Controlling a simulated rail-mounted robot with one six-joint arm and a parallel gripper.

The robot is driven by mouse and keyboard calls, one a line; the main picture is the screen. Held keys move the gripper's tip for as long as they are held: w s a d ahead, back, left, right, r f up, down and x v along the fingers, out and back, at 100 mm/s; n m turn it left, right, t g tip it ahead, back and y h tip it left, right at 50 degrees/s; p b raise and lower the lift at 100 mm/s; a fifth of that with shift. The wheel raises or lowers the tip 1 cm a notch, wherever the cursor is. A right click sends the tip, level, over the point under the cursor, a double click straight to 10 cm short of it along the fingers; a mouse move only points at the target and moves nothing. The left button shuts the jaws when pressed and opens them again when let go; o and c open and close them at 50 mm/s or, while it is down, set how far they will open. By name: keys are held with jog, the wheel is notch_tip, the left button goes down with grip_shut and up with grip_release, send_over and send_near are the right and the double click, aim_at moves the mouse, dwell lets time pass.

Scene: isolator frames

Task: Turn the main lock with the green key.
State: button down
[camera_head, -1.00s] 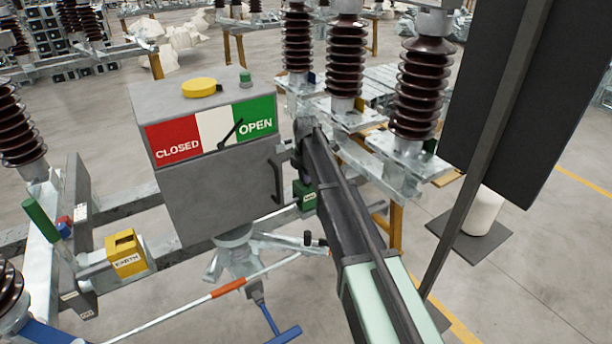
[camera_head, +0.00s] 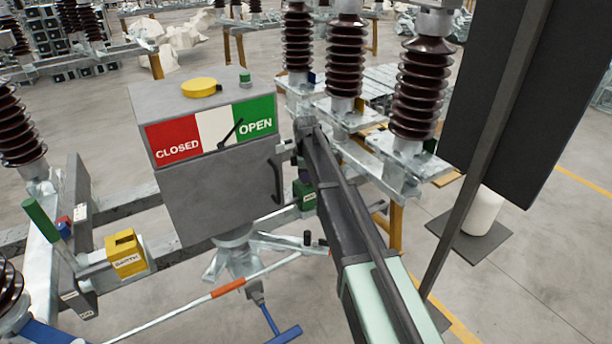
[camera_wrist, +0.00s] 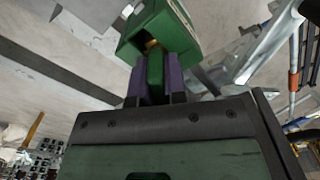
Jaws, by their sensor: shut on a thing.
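The main lock is a green box (camera_wrist: 165,28), in the wrist view at the top, tilted in the picture. It also shows in the camera_head view (camera_head: 306,196), partly behind my arm, right of the grey cabinet. My gripper (camera_wrist: 155,88) has its two purple fingers closed on the green key (camera_wrist: 155,68). The key reaches up to the brassy keyhole area on the lock's near face and appears to be in it or touching it. How deep it sits and how far it is turned cannot be told. The fingertips are not clear in the camera_head view.
The grey cabinet (camera_head: 215,190) with a CLOSED/OPEN panel stands left of my arm; its pointer leans toward OPEN. A yellow EARTH lock (camera_head: 126,252) and a green lever (camera_head: 40,220) are at left. Brown insulators (camera_head: 418,90) stand behind. A dark panel (camera_head: 510,90) is at right.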

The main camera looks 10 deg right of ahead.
jog(key=m, duration=0.3)
jog(key=shift+m, duration=0.3)
jog(key=m, duration=1.1)
jog(key=shift+m, duration=0.3)
jog(key=c, duration=0.8)
grip_release()
jog(key=shift+c, duration=0.2)
jog(key=o, duration=0.6)
jog(key=shift+c, duration=0.2)
jog(key=shift+r, duration=0.1)
notch_tip(320, 180, up, 11)
jog(key=p, duration=1.1)
jog(key=shift+f, duration=0.2)
